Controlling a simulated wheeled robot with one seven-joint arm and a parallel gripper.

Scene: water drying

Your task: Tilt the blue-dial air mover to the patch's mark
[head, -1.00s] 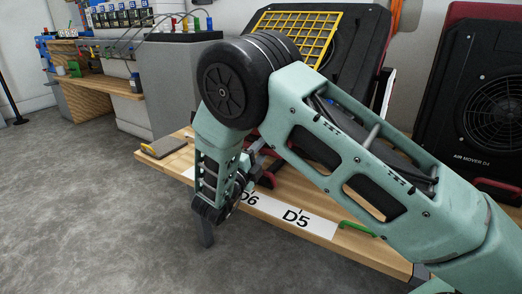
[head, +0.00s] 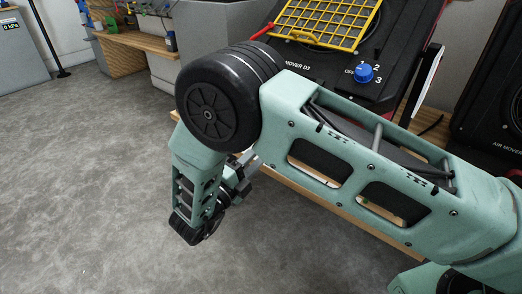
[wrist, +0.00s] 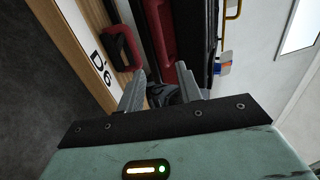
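The blue-dial air mover (head: 330,62) is a black machine with a yellow grille (head: 318,22) and a blue dial (head: 365,73) beside the numbers 1, 2 and 3. It stands on the wooden bench, behind my arm in the head view. Its lower part is hidden by my arm. My gripper (wrist: 160,88) has its two grey fingers apart in the wrist view. A dark rounded part shows between and beyond them; I cannot tell if they touch it. A red and black body (wrist: 168,35) lies ahead of the fingers. The patch and its mark are not identifiable.
Another black air mover (head: 498,125) stands at the right. Grey floor (head: 75,190) is open at the left. A workbench (head: 125,37) stands behind.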

